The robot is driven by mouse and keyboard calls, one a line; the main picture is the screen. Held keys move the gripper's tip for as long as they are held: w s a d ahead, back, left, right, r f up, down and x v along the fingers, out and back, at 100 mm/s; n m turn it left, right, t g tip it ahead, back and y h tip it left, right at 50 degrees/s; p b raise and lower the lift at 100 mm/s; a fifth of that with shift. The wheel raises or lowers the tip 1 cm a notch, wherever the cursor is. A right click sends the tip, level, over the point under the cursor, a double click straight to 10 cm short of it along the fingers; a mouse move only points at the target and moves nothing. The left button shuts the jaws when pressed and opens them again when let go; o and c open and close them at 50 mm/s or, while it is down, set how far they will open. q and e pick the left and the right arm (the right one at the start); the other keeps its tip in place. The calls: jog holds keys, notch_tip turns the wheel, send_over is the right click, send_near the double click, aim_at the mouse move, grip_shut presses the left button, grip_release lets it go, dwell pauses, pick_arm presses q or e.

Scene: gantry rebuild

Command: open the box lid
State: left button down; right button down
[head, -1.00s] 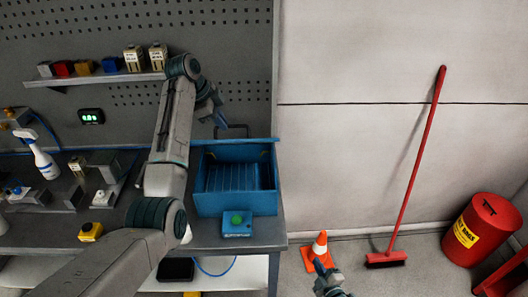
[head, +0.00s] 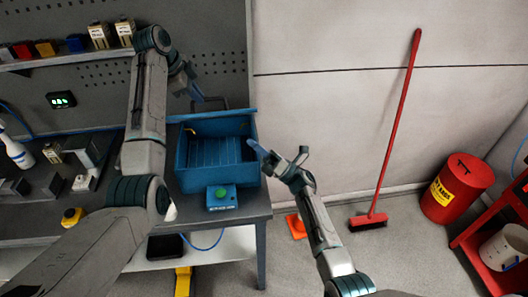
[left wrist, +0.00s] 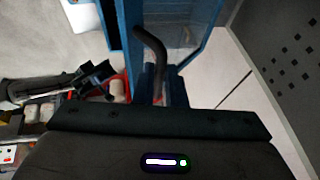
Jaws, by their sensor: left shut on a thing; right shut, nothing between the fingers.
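The blue box (head: 181,164) stands on the bench with its inside in plain view. Its lid (head: 238,113) stands raised along the back edge, seen nearly edge-on. A dark handle (head: 218,102) sticks out behind the lid; it shows as a curved bar in the left wrist view (left wrist: 152,47). My left gripper (head: 196,95) is shut at this handle, behind the box; the exact grip is hard to see. My right gripper (head: 258,150) is shut and empty, by the box's right side; I cannot tell whether it touches.
A small blue block with a green button (head: 221,194) sits before the box. A yellow button unit (head: 73,217) is left on the bench. The shelf (head: 70,58) holds small boxes.

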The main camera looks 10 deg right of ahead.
pick_arm(q)
jog(key=shift+f, duration=0.3)
pick_arm(e)
jog(key=w+a+r, duration=0.2)
jog(key=w+r, duration=0.2)
jog(key=r, duration=0.1)
jog(key=shift+a+r, duration=0.2)
jog(key=shift+a, duration=0.2)
jog(key=shift+w, duration=0.15)
pick_arm(q)
jog(key=shift+f, duration=0.15)
pick_arm(e)
jog(key=shift+w+r, duration=0.55)
jog(key=shift+r, duration=0.2)
pick_arm(q)
jog(key=c, duration=1.5)
grip_release()
jog(key=shift+w, duration=0.1)
jog(key=shift+d, duration=0.1)
pick_arm(e)
jog(key=shift+w+d, duration=0.1)
jog(key=shift+f, duration=0.1)
